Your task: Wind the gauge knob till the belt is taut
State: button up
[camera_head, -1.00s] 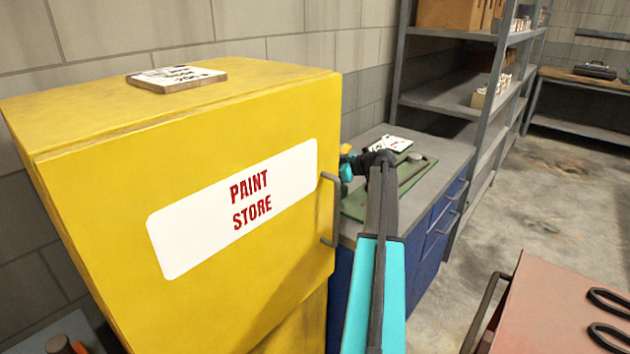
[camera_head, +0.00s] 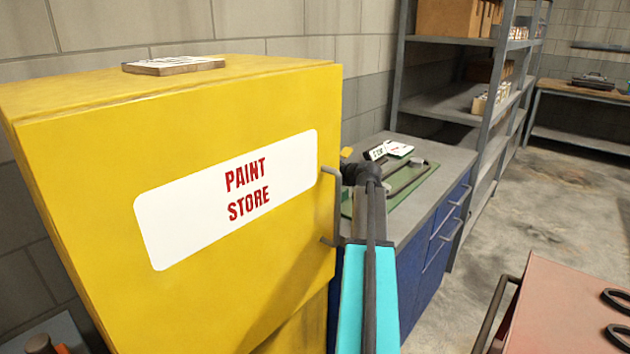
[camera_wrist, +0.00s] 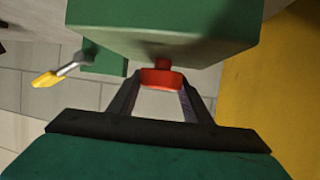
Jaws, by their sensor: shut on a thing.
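In the wrist view, a red knob (camera_wrist: 162,79) sits on a short red stem under a green housing (camera_wrist: 165,30). My gripper (camera_wrist: 160,92) is shut on the red knob, with one dark finger on each side. In the head view my arm reaches to the counter beside the yellow cabinet, and the gripper itself is hidden. I cannot make out the belt's tension or a gauge reading.
The yellow paint cabinet (camera_head: 90,200) and its handle (camera_head: 328,205) stand close to my arm. A red surface (camera_head: 560,310) with black loops (camera_head: 616,334) is at lower right.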

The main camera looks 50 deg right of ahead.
dwell(0.4)
jog(key=o, duration=1.1)
jog(key=shift+c, duration=0.2)
jog(key=b+v, duration=0.1)
jog(key=v, duration=1.3)
jog(key=shift+w, duration=0.1)
